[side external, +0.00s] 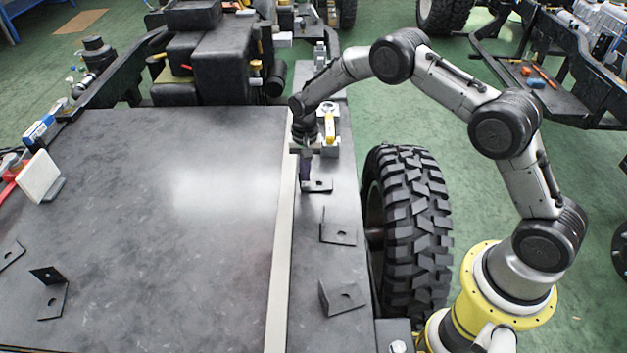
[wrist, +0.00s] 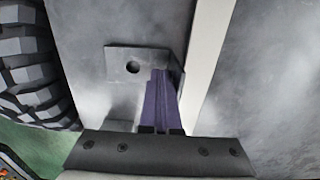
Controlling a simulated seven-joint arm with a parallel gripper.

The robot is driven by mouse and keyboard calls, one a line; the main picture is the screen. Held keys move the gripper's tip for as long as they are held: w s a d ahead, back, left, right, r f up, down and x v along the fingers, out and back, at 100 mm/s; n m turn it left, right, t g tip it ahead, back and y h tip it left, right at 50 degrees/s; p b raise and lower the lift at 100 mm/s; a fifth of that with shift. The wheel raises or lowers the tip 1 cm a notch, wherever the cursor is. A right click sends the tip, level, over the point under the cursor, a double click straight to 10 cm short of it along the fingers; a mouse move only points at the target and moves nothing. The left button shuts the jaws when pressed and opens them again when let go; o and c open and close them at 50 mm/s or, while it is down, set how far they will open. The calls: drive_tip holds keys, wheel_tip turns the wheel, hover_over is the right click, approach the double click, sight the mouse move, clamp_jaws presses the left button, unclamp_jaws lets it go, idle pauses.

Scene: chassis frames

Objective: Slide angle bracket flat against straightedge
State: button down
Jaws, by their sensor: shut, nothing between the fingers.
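A dark angle bracket (side external: 321,186) with one round hole lies on the metal surface just right of the pale straightedge (side external: 281,245). In the wrist view the bracket (wrist: 115,58) has its holed leg flat and its upright leg facing the straightedge (wrist: 207,65). The upright leg is very close to the strip; I cannot tell whether they touch. My gripper (side external: 306,183) is shut and empty, pointing down at the bracket. In the wrist view its purple fingers (wrist: 161,78) sit together at the inner corner, beside the upright leg and partly hiding it. Contact there is unclear.
Two more brackets (side external: 338,232) (side external: 342,299) lie nearer the camera, right of the straightedge. Others (side external: 50,292) lie on the broad plate at left. A large tire (side external: 410,235) stands right of the surface. A clamp-like fixture with a yellow part (side external: 330,128) is behind my gripper.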

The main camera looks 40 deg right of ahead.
drive_tip(key=shift+w+a, duration=0.5)
idle(0.9)
wheel_tip(320, 180, up, 7)
drive_tip(key=shift+s+d, duration=0.4)
idle(0.9)
